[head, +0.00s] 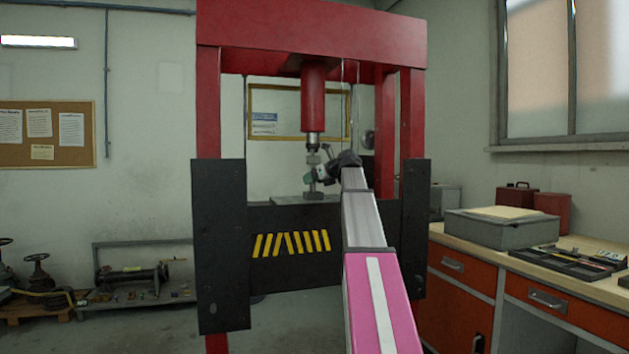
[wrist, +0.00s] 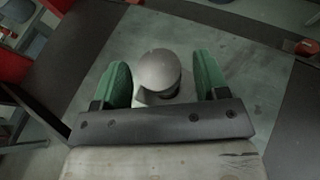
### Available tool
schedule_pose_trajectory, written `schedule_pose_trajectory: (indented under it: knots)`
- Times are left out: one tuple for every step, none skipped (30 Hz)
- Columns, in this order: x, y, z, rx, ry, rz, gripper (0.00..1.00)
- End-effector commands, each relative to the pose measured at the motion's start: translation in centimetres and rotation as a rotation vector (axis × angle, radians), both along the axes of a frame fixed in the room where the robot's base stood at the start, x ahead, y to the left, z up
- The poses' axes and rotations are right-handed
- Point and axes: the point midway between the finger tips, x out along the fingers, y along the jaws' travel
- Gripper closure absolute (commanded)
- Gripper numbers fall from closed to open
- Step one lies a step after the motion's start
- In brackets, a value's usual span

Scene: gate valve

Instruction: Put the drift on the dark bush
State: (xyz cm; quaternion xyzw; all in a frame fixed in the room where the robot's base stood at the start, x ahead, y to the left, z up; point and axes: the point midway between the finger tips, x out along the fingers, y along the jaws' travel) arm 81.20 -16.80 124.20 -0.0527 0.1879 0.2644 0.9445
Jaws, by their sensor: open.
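My gripper (head: 318,178) is at the press, under the ram, with its green fingers apart. In the wrist view the open fingers (wrist: 163,88) stand on either side of a grey piece with a round top (wrist: 160,68), probably the drift. A gap shows on both sides of it. In the head view a grey upright piece (head: 313,160) shows just above the fingers, close under the ram's tip (head: 312,140). A darker grey part (head: 314,189) stands below the fingers on the bed plate (head: 290,200). I cannot tell whether this is the dark bush, as the fingers cover the join.
The red press frame (head: 310,25) has uprights on both sides and a black bed with yellow stripes (head: 265,245). My arm reaches in between the uprights. A workbench (head: 560,285) with a grey box (head: 500,230) stands at the right. A low rack (head: 140,290) stands at the left.

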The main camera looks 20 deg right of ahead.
Motion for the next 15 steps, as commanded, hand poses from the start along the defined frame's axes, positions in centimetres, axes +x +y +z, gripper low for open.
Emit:
schedule_pose_trajectory:
  knots:
    - [0.0, 0.0, 0.0, 0.0, 0.0, 0.0, 0.33]
    - [0.0, 0.0, 0.1, 0.0, 0.0, 0.0, 0.33]
    - [0.0, 0.0, 0.2, 0.0, 0.0, 0.0, 0.33]
    - [0.0, 0.0, 0.4, 0.0, 0.0, 0.0, 0.33]
    - [-0.3, -0.2, 0.4, 0.0, -0.001, -0.001, 0.33]
    - [-0.6, -0.3, 0.5, 0.0, -0.001, -0.001, 0.33]
    - [-0.9, -0.5, 0.7, 0.0, -0.001, -0.002, 0.33]
    - [-1.3, -0.7, 0.8, 0.0, -0.001, -0.002, 0.33]
    - [-1.8, -1.1, 1.0, 0.0, -0.001, -0.002, 0.33]
    - [-2.3, -1.4, 1.2, -0.001, 0.0, -0.002, 0.33]
    - [-2.7, -1.6, 1.4, -0.001, -0.001, -0.003, 0.33]
    - [-3.4, -2.0, 1.8, 0.0, -0.001, -0.003, 0.33]
    - [-3.9, -2.3, 2.0, -0.001, -0.002, -0.002, 0.33]
    - [-4.4, -2.6, 2.3, -0.001, -0.002, -0.002, 0.33]
    - [-5.1, -3.0, 2.6, 0.0, -0.001, -0.003, 0.33]
